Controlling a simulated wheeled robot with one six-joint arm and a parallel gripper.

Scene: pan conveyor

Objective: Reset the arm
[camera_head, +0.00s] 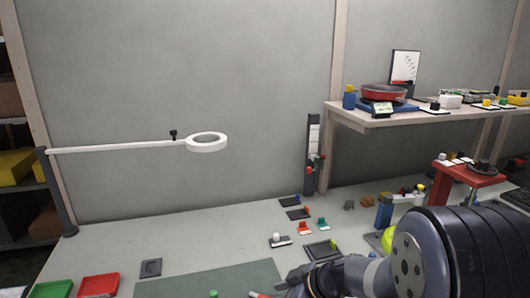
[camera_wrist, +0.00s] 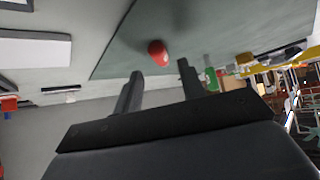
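My gripper (camera_wrist: 159,70) shows in the wrist view with its two dark fingers spread apart and nothing visible between them. A red rounded object (camera_wrist: 157,53) lies beyond the fingertips, over the green mat (camera_wrist: 130,50). A green object (camera_wrist: 211,79) stands to the right of the fingers. In the head view my arm comes in from the lower right, low over the near part of the table, and its fingertips are hard to make out. The green mat (camera_head: 225,281) also shows there, at the bottom centre.
A ring lamp (camera_head: 206,143) reaches over the table's left side. A red tray (camera_head: 98,286) and a green tray (camera_head: 53,289) sit at lower left. A raised shelf (camera_head: 345,117) holds a red pan (camera_head: 384,92). A red stand (camera_head: 440,190) is at right. Small parts lie mid-table.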

